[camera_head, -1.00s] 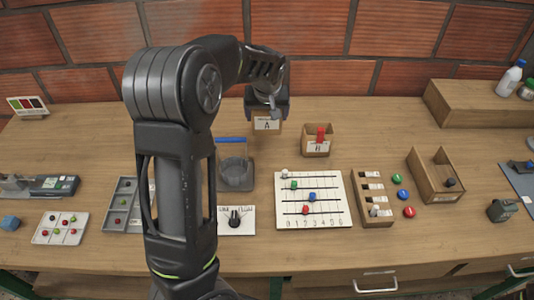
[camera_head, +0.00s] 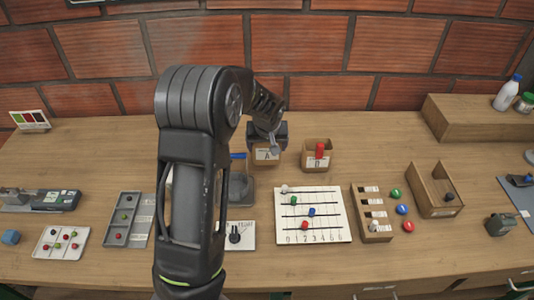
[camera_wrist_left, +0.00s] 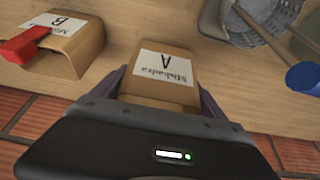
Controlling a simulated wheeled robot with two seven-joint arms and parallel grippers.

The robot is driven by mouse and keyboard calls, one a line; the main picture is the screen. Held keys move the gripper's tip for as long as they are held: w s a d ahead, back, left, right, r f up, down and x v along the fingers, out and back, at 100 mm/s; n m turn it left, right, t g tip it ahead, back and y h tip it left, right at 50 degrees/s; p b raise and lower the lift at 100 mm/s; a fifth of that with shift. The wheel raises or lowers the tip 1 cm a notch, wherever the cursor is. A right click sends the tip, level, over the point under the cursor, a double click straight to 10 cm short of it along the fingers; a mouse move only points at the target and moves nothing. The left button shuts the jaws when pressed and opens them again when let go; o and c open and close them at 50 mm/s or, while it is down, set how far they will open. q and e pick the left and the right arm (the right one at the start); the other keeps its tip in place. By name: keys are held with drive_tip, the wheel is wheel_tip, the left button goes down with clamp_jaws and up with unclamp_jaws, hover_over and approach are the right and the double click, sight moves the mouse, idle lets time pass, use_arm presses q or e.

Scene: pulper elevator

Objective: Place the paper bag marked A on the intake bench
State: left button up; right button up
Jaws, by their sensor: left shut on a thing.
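The paper bag marked A (camera_head: 267,155) is a small brown box-like bag with a white label, at the back of the wooden bench (camera_head: 340,258). My left gripper (camera_head: 267,142) comes from behind and above and is shut on it. In the left wrist view the bag (camera_wrist_left: 160,68) sits between the two dark fingers (camera_wrist_left: 163,88), label facing the camera. The bag looks upright and low over or on the bench; I cannot tell whether its bottom touches. My right gripper is not in view.
A similar bag marked B (camera_head: 317,161) with a red clip stands just right of bag A. A clear container with a blue bar (camera_head: 238,156) is close on the left. A pegged number board (camera_head: 340,195) lies in front. The brick wall (camera_head: 330,90) is behind.

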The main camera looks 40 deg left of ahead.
sight(267, 154)
use_arm(q)
drive_tip(key=shift+f+p, duration=0.35)
drive_tip(key=shift+f, duration=1.5)
drive_tip(key=shift+f, duration=0.1)
drive_tip(key=o, duration=1.4)
drive_tip(key=shift+o, duration=0.2)
drive_tip(key=shift+d+r, duration=0.15)
drive_tip(key=shift+r, duration=0.45)
drive_tip(key=b+v, duration=0.1)
drive_tip(key=v, duration=1)
drive_tip(key=shift+s, duration=0.2)
